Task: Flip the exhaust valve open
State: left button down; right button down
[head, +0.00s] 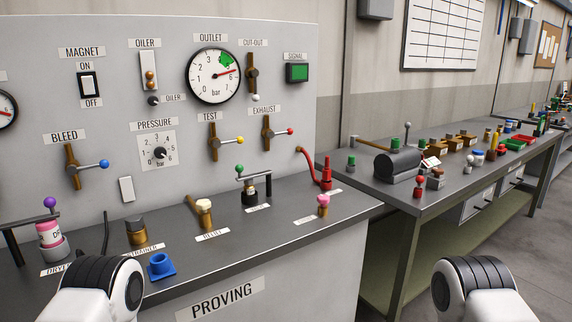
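The exhaust valve (267,133) is on the upright grey panel in the head view, under the label EXHAUST (264,110). It has a vertical brass body and a grey lever with a red ball tip (290,131). The lever points right, roughly horizontal and crosswise to the brass body. Nothing touches it. Neither gripper shows in this view; only white and black links of my two arms show at the bottom edge, well below and apart from the valve.
The test valve (214,142), with a yellow tip, is just left. The cut-out valve (253,75) and outlet gauge (213,76) are above. Fittings, including a black-handled one (250,190) and a red one with a hose (326,175), stand on the ledge below. A workbench (455,185) stands right.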

aim_at(270, 134)
jog(key=i+l+z, duration=0.25)
jog(key=i+l, duration=0.4)
jog(key=l, duration=0.15)
jog(key=i+l+z, duration=0.25)
jog(key=i+l, duration=0.45)
